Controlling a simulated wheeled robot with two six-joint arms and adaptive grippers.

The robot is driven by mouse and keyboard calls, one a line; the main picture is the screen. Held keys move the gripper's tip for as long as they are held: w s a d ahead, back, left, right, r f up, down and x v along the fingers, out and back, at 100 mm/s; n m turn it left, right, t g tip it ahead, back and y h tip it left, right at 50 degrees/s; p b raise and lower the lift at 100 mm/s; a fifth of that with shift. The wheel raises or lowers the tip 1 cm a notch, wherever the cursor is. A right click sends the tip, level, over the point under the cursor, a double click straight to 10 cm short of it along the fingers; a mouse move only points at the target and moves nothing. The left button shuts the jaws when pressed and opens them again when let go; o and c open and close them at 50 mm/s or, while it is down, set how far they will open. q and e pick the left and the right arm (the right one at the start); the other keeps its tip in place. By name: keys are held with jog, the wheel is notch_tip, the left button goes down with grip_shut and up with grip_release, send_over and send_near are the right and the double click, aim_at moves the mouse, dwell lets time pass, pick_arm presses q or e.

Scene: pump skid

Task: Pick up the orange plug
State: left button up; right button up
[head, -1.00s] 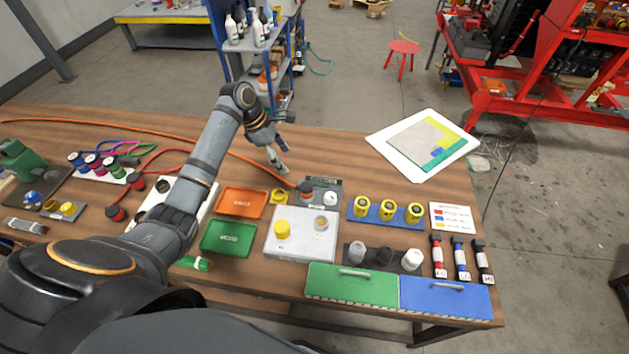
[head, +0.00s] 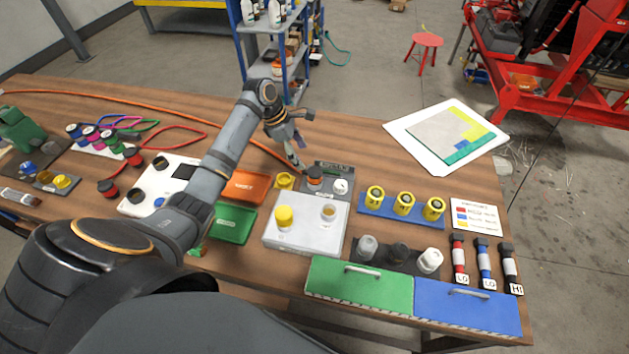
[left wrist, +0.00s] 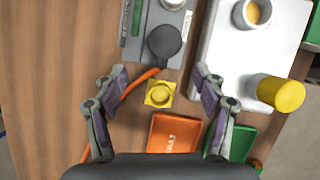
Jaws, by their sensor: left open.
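The orange plug (head: 314,177) stands on a grey plate (head: 334,171) near the back of the table. It has a dark round top and an orange band. In the left wrist view its dark top (left wrist: 165,42) shows ahead of the fingertips, with an orange hose running past it toward the lower left. My left gripper (head: 297,161) is open and empty, just behind and left of the plug. In the left wrist view my left gripper (left wrist: 161,74) has its fingers spread wide, with a small yellow block (left wrist: 160,93) showing between them. My right gripper is not in view.
A white round part (head: 341,187) stands beside the plug. A pale box (head: 290,240) with a yellow cap (head: 284,217) is in front. An orange tray (head: 246,187) and green tray (head: 233,224) lie left. Yellow cylinders (head: 404,203) stand right. Bare wood lies behind the plug.

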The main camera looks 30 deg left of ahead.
aim_at(314, 171)
pick_arm(q)
jog(key=x, duration=0.4)
jog(key=shift+d, duration=0.1)
jog(key=x, duration=0.2)
jog(key=d+p+x, duration=0.1)
jog(key=x, duration=0.2)
jog(key=shift+s, duration=0.15)
jog(key=c, duration=1.4)
jog(key=shift+r, duration=0.2)
